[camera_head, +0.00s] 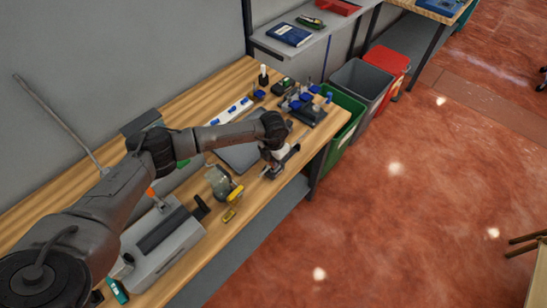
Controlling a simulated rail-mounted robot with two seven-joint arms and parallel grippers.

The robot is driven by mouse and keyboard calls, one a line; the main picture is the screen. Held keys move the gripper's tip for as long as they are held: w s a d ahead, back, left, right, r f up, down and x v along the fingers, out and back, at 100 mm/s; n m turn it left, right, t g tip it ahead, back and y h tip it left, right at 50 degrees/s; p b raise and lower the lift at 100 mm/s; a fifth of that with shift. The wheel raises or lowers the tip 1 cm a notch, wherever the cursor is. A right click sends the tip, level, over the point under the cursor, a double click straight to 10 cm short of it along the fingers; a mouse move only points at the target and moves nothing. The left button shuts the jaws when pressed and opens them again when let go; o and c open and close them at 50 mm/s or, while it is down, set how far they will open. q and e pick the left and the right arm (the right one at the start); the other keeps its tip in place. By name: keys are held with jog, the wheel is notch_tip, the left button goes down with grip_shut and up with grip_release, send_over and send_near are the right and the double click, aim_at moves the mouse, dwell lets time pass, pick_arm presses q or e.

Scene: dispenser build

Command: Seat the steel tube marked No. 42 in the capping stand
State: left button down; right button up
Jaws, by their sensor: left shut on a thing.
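My left arm reaches in from the left across the wooden workbench (187,97). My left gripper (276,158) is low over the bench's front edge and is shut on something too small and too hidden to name. A small grey metal fixture (270,174) is right under the gripper; I cannot tell whether they touch. A dark stand with blue parts (312,115) is at the bench's right end, apart from the gripper. I cannot tell which of these is the capping stand. No marking No. 42 is readable. My right gripper is not in view.
A large grey machine (180,255) and a device with a yellow part (219,183) are left of the gripper. A white strip with blue parts (232,110) lies behind. A green bin (350,104), a grey bin (372,80) and a red bin (393,61) stand beyond the bench's right end.

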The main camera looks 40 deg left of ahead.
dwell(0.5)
pick_arm(q)
jog(key=shift+f+b, duration=0.4)
jog(key=shift+f, duration=0.25)
jog(key=c, duration=0.9)
grip_release()
jog(key=shift+o, duration=0.5)
jog(key=shift+o, duration=1.1)
jog(key=shift+r, duration=0.1)
